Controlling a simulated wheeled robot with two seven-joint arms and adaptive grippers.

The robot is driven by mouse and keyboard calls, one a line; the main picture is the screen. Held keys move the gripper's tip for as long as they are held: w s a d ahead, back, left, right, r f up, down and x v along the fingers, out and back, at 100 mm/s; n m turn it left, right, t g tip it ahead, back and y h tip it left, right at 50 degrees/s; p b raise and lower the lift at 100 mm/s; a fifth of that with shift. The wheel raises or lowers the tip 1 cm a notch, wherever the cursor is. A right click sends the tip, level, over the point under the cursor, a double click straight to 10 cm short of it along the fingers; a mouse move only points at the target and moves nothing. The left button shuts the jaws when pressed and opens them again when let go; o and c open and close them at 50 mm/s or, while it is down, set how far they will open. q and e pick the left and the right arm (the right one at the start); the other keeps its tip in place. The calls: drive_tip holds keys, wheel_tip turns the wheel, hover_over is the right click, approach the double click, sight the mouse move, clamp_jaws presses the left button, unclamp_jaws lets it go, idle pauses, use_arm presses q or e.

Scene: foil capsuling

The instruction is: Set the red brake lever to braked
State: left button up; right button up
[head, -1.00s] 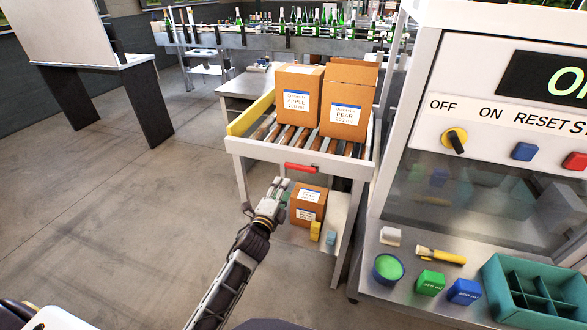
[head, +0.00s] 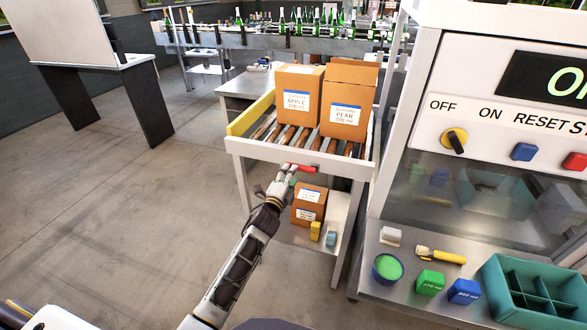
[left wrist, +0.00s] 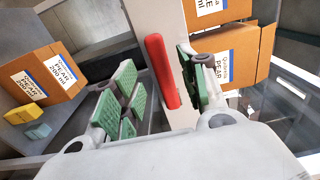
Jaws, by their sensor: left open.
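The red brake lever (head: 303,168) sits on the front rail of the roller cart (head: 270,150). In the left wrist view the red lever (left wrist: 162,70) lies between the open green-padded fingers of my left gripper (left wrist: 158,92), nearer the right finger. I cannot tell whether that finger touches it. In the head view my left gripper (head: 283,180) is just at the left end of the lever, its fingertips partly covering it. My right gripper is not in view.
An apple carton (head: 298,95) and a pear carton (head: 347,100) stand on the cart's rollers. Another carton (head: 308,203) with a yellow block (head: 315,230) and a blue block (head: 331,238) is on the shelf below. A machine bench (head: 375,240) stands at right. Floor at left is clear.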

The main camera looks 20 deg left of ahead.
sight(302, 167)
use_arm(q)
drive_tip(key=shift+w+d, duration=0.1)
drive_tip(key=shift+w, duration=2.45)
